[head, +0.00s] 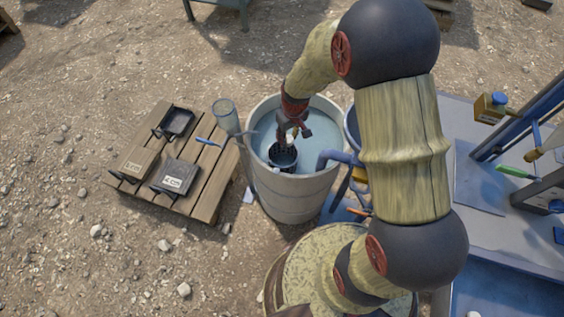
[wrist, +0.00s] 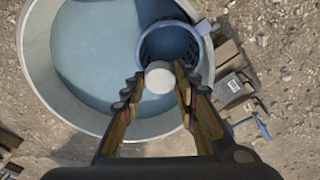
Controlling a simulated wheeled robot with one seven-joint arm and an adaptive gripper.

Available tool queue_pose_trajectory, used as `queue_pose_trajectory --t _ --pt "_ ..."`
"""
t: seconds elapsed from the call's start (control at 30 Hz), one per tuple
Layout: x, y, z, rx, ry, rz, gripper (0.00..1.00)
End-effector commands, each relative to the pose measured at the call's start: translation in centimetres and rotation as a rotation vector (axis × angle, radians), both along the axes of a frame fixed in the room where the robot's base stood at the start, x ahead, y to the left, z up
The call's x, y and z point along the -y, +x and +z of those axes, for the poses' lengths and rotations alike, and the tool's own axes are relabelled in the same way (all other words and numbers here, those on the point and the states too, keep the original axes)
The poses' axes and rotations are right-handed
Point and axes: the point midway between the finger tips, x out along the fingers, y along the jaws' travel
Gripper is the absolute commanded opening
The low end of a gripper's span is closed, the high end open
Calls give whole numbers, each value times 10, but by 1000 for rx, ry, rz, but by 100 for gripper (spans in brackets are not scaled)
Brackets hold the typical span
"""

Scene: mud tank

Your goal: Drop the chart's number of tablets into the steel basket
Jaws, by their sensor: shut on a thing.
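The steel basket (head: 283,156) is a dark, round mesh basket inside the pale round tank (head: 300,205), which holds bluish water. In the wrist view the basket (wrist: 169,46) sits at the tank's inner right side. My gripper (head: 296,128) is over the basket in the head view. In the wrist view its fingers (wrist: 159,82) are shut on a round white tablet (wrist: 159,79), which overlaps the near edge of the basket. How high the tablet is above the basket I cannot tell. The basket's floor shows no clear tablets. The chart is not readable in either view.
A cluttered grey bench (head: 480,190) stands at right.

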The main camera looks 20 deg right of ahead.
Motion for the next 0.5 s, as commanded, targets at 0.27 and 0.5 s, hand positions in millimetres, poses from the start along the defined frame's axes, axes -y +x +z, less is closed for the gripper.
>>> queue_pose_trajectory --t 0.27,0.5 --pt "0 0 -21 1 0 0 6" --pt "0 1 -20 1 0 0 31"
